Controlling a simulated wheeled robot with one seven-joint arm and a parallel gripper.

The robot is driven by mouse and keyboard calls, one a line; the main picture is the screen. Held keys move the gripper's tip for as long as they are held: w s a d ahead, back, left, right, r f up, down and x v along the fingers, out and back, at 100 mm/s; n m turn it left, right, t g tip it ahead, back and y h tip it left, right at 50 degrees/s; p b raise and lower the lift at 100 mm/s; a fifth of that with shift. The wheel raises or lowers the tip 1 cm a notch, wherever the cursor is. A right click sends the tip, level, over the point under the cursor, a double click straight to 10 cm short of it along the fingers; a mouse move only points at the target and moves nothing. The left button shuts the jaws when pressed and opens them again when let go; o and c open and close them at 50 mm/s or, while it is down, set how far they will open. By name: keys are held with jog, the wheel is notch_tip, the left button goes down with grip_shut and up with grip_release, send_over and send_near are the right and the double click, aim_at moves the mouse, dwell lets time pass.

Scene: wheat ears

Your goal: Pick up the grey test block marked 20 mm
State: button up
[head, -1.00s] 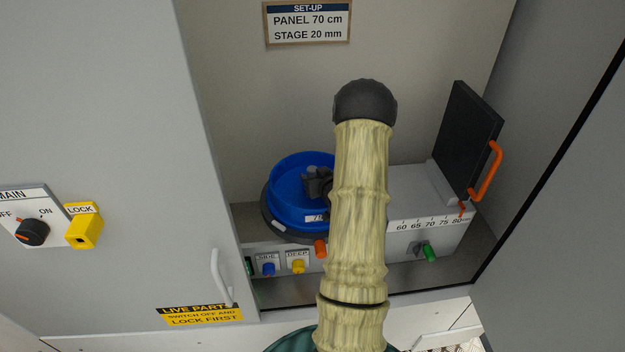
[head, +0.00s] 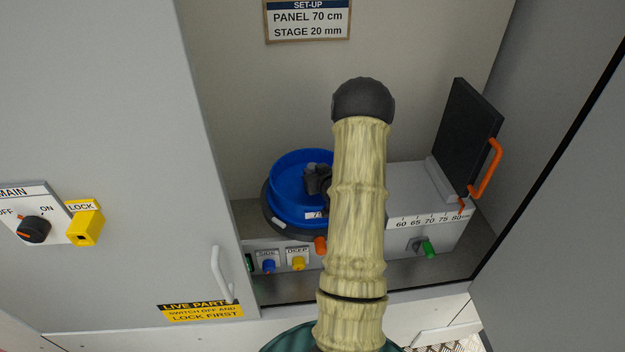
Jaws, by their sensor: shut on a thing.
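My pale, ribbed arm stands in the middle of the head view and covers much of the bench behind it. A dark part of my gripper (head: 318,180) shows at the arm's left edge, over the blue round dish (head: 287,172). The fingertips are mostly hidden behind the arm. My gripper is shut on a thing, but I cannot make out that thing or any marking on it. No block marked 20 mm can be read in view. The dish bears a small white label (head: 314,216), too small to read surely.
A scaled grey box (head: 412,185) carries a black panel (head: 469,138) with an orange handle (head: 487,168). Blue (head: 269,266), yellow (head: 298,263), orange (head: 321,245) and green (head: 429,249) knobs line the front. A cabinet door with a handle (head: 222,275) stands left. The sign (head: 308,20) reads STAGE 20 mm.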

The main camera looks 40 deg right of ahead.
notch_tip(320, 180, up, 10)
jog(key=b, duration=0.2)
dwell(0.5)
dwell(0.6)
